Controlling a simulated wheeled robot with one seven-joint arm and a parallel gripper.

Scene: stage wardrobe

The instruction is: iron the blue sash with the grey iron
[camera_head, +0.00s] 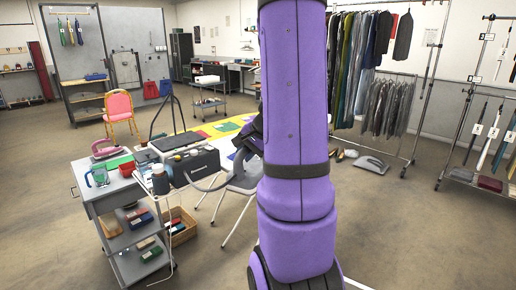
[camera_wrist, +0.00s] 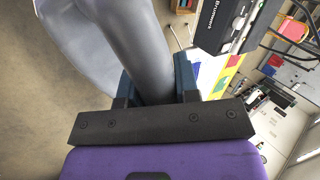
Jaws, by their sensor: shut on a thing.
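My gripper (camera_wrist: 155,95) is shut on a smooth grey rounded part, which I take to be the handle of the grey iron (camera_wrist: 140,40). A wider pale grey body of it spreads at the upper left of the wrist view. In the head view the grey iron (camera_head: 247,180) shows beside my purple arm, at the near end of the ironing board (camera_head: 215,143); my arm hides part of it. Whether it touches the board, I cannot tell. Yellow, green and red cloths lie along the board. I cannot make out the blue sash for certain.
A clothes rack (camera_head: 370,70) stands behind at right. The floor at front right is mostly clear.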

